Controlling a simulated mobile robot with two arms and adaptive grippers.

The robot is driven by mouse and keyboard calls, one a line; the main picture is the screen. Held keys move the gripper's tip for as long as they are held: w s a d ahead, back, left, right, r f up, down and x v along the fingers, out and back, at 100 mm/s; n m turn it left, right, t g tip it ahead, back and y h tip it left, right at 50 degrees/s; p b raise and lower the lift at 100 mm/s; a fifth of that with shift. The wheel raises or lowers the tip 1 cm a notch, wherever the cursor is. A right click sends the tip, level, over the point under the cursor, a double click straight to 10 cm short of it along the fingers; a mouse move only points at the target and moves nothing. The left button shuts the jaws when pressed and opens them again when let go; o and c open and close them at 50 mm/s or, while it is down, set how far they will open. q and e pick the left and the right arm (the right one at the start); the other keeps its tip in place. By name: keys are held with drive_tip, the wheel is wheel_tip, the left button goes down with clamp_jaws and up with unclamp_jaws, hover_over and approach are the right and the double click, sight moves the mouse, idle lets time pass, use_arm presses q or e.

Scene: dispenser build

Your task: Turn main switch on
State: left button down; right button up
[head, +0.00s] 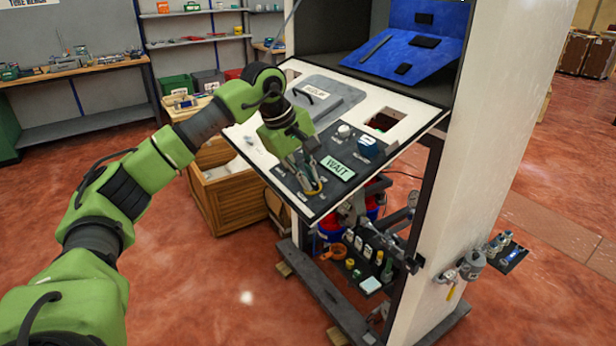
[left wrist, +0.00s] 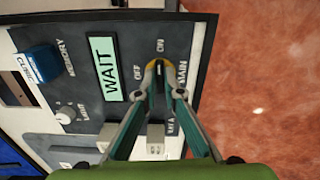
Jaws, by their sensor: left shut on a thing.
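The main switch (left wrist: 158,67) is a dark knob with a yellow ring, between the labels OFF, ON and MAIN in the left wrist view. Its yellow ring also shows low on the sloped panel in the head view (head: 314,192). My left gripper (left wrist: 160,87) is shut on the main switch, its fingertips on either side of the knob. In the head view the left gripper (head: 311,182) reaches down onto the panel. The fingers partly hide the knob, and I cannot tell its exact pointing. My right gripper is not in view.
A green WAIT display (head: 338,168) sits beside the switch. A blue block (head: 367,146) and a small white knob (head: 344,131) are higher on the panel. A square opening (head: 383,122) lies near the panel's right edge. A wooden crate (head: 222,203) stands left of the machine.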

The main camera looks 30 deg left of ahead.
use_arm(q)
drive_tip(key=shift+m, duration=0.7)
drive_tip(key=c, duration=2.2)
unclamp_jaws()
drive_tip(key=shift+o, duration=0.2)
drive_tip(key=v, duration=1.2)
drive_tip(key=shift+d, duration=0.1)
